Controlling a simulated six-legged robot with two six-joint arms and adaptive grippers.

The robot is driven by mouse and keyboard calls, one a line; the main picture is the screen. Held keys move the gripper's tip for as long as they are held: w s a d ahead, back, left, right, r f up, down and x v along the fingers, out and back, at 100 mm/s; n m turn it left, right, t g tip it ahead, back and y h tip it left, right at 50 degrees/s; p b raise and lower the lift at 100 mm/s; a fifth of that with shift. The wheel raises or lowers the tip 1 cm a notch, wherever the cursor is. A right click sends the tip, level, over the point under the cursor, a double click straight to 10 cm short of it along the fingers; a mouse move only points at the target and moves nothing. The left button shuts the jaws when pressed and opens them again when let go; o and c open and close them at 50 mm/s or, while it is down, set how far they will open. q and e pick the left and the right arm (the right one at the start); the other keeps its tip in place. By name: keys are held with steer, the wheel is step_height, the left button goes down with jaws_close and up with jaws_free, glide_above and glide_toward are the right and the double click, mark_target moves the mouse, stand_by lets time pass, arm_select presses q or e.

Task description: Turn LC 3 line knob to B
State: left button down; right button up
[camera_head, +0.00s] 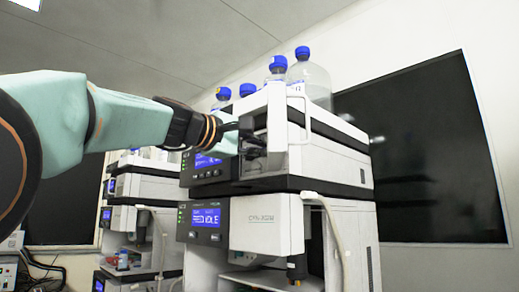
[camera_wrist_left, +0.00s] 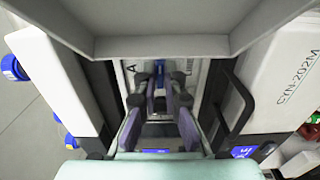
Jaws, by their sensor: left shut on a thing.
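My left gripper (camera_head: 252,148) reaches from the left into an open-fronted recess of the upper module in the near column stack (camera_head: 310,150). In the left wrist view the two fingers of my left gripper (camera_wrist_left: 159,92) are closed around a small knob (camera_wrist_left: 158,72) on a pale panel. An "A" shows left of the knob and part of a "LINE" label shows to its right. The fingers hide most of the knob, so I cannot tell which letter it points at. My right gripper is not in view.
Blue-capped bottles (camera_head: 302,72) stand on top of the stack. A lower module (camera_head: 265,222) has a lit blue display. A second stack (camera_head: 140,200) stands behind at left. A black handle (camera_wrist_left: 238,102) is close to the right of the fingers in the left wrist view.

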arm_select(q)
steer(key=shift+r, duration=0.1)
stand_by(0.4)
steer(key=c, duration=1.8)
jaws_free()
steer(key=shift+o, duration=0.3)
steer(key=shift+w, duration=0.25)
steer(key=shift+s, duration=0.1)
steer(key=shift+s+a, duration=0.3)
steer(key=shift+s, duration=0.05)
steer(key=v, duration=0.6)
steer(key=shift+a, duration=0.25)
steer(key=shift+s, duration=0.1)
steer(key=shift+s, duration=0.1)
